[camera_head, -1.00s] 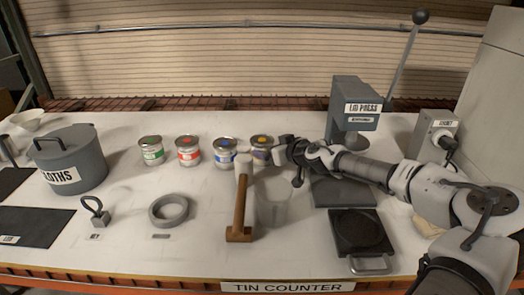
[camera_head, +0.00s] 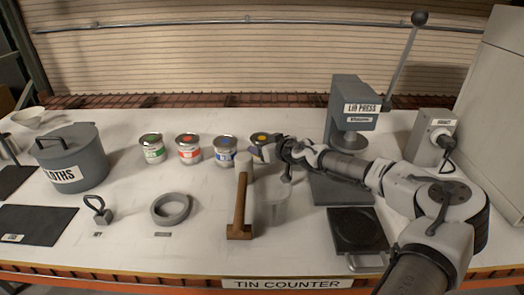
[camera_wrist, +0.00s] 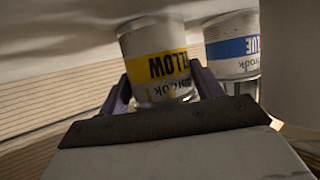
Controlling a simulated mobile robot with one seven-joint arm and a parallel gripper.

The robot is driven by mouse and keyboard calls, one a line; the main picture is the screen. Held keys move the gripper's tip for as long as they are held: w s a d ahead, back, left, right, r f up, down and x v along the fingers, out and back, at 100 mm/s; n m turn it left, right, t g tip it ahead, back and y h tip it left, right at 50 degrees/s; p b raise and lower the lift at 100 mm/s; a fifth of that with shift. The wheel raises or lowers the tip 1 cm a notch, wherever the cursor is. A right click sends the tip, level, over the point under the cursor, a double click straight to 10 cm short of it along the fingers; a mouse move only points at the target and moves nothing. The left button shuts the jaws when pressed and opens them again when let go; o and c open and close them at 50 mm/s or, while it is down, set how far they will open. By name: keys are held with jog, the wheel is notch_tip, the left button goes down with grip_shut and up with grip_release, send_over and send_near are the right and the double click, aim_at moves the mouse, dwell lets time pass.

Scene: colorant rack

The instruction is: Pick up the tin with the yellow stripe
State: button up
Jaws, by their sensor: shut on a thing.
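The tin with the yellow stripe (camera_wrist: 158,66) fills the middle of the wrist view, upside down there, with "YELLOW" lettering on its band. My gripper (camera_wrist: 160,88) is shut on it, one finger on each side. In the head view this tin (camera_head: 261,139) is at the right end of a row of tins, with a yellow dot on its lid. My gripper (camera_head: 268,150) covers its right and lower side there. I cannot tell whether its base is clear of the counter.
The blue tin (camera_head: 225,151) stands close to the left, then the red tin (camera_head: 188,150) and green tin (camera_head: 152,149). A mallet (camera_head: 240,210) and a clear beaker (camera_head: 272,207) stand in front. The lid press (camera_head: 353,105) is to the right. The grey ring (camera_head: 171,209) lies front left.

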jog(key=shift+r, duration=0.15)
jog(key=shift+c, duration=0.2)
notch_tip(320, 180, up, 20)
jog(key=shift+f, duration=0.25)
dwell(1.2)
